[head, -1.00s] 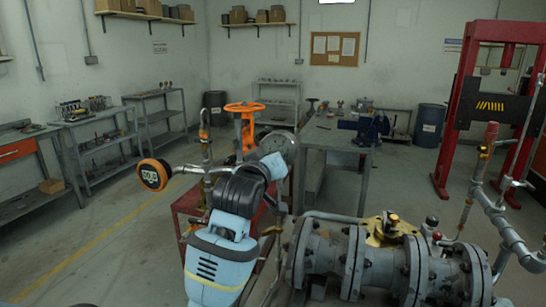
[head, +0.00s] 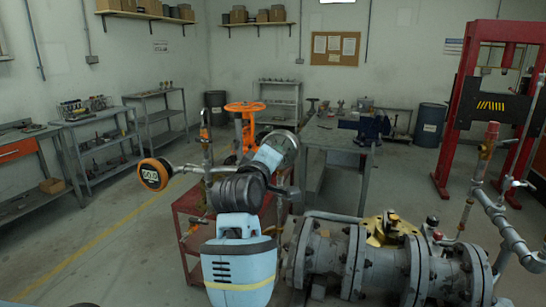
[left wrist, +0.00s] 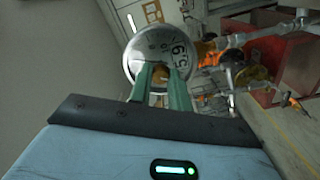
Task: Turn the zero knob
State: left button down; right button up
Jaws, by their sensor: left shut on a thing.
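A round dial gauge with a pale face (left wrist: 160,50) fills the top middle of the left wrist view; it also shows in the head view (head: 287,146), partly behind my arm. A small brownish zero knob (left wrist: 166,75) is at the gauge's lower middle. The two green fingers of my left gripper (left wrist: 162,78) are shut on the knob, one on each side, and hide part of it. In the head view, the left hand (head: 267,157) is against the gauge's front; the fingertips are hard to make out. My right gripper is not in view.
An orange handwheel valve (head: 244,108) stands behind. A large grey flanged valve body (head: 350,258) is at lower right. A red stand (head: 190,205) is below; the floor at left is clear.

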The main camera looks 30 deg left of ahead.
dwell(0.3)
pick_arm(q)
jog(key=c, duration=1.3)
grip_release()
